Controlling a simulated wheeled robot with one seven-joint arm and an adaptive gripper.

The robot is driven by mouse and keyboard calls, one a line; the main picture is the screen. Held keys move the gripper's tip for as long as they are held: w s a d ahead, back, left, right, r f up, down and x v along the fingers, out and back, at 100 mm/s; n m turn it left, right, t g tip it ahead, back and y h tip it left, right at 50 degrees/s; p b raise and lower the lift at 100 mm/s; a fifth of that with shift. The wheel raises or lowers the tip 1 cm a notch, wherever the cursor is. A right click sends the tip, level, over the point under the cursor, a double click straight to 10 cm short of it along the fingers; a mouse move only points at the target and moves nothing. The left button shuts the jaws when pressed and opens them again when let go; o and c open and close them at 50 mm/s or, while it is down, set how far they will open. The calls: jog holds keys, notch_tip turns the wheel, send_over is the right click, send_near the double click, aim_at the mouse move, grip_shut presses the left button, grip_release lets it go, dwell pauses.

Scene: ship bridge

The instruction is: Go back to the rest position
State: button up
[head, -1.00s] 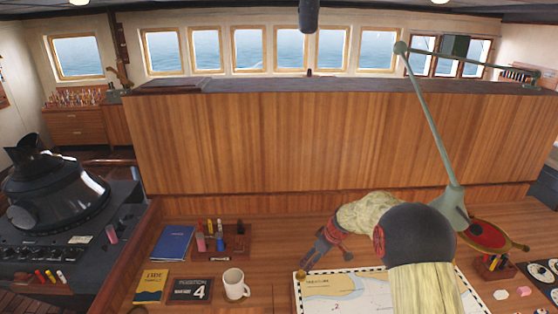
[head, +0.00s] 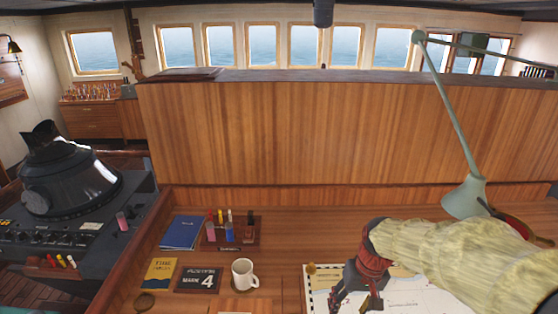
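My arm, in a pale yellow-green sleeve, reaches in from the right of the head view. My gripper (head: 356,299), dark with a red wrist part, points down over the left part of the chart (head: 412,292) on the wooden desk. Its fingers look spread apart, with nothing visible between them. The bottom of the frame is close to the fingertips, and I cannot tell how high they are above the chart. My sleeve hides much of the chart's right side.
A white mug (head: 243,274), a blue book (head: 180,232), a pen holder (head: 232,232), a yellow book (head: 159,272) and a black book (head: 197,279) sit on the desk at left. A green lamp (head: 465,195) stands close behind my arm. A wooden partition (head: 330,130) rises behind.

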jog(key=s+r+t+b, duration=0.2)
jog(key=s+b, duration=0.2)
jog(key=s, duration=0.4)
jog(key=s+r+t+h+b, duration=0.1)
jog(key=s+r+t+b, duration=0.1)
jog(key=s+b, duration=0.3)
jog(key=s+d, duration=0.1)
jog(key=s, duration=0.2)
jog(key=shift+s+t, duration=0.4)
jog(key=shift+r, duration=0.15)
jog(key=shift+c, duration=0.9)
